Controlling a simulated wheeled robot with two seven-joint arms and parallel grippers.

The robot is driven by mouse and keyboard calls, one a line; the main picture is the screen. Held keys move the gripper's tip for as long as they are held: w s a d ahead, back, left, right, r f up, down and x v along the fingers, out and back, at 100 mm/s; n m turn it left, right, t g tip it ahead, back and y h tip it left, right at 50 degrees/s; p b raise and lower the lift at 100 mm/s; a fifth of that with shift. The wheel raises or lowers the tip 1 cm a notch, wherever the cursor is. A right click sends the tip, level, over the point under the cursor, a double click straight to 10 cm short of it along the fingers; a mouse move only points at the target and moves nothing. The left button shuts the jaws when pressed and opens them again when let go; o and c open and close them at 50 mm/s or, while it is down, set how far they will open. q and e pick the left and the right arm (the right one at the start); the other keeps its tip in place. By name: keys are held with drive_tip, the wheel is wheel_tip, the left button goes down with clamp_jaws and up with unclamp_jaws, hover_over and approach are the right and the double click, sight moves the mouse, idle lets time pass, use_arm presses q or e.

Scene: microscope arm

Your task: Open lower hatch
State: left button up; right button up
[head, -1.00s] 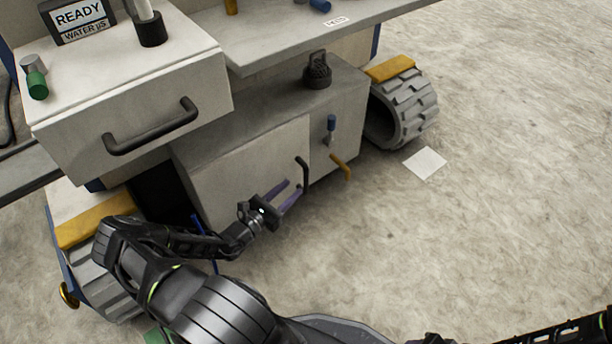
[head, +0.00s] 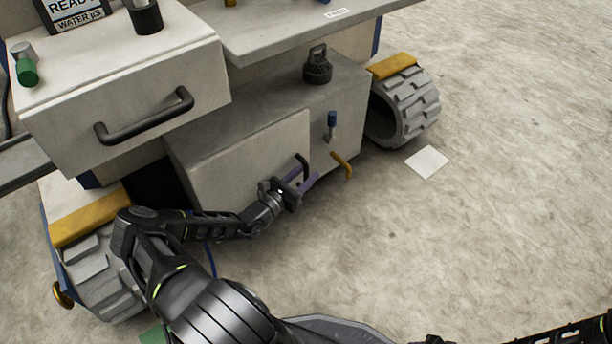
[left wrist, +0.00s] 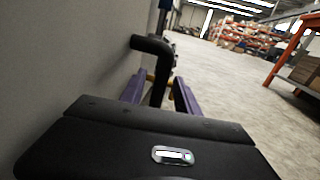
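The lower hatch (head: 240,170) is a pale grey panel on the front of the low cabinet, and it looks closed. Its dark vertical handle (head: 303,165) is at the panel's right edge. My left gripper (head: 304,182) is at this handle with its purple fingers pointing towards it. In the left wrist view the black handle (left wrist: 156,70) stands between the two purple fingers (left wrist: 158,92), which are apart on either side of it. Whether either finger touches the handle is not clear. My right gripper is out of view; only part of my right arm shows at the bottom right.
A yellow lever (head: 342,165) and a blue-topped knob (head: 332,123) sit just right of the hatch. A drawer with a dark handle (head: 145,118) overhangs at upper left. Wheels (head: 405,105) flank the cabinet. The floor to the right is clear except for a white sheet (head: 427,162).

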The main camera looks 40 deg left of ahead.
use_arm(q)
clamp_jaws()
idle(0.3)
idle(1.1)
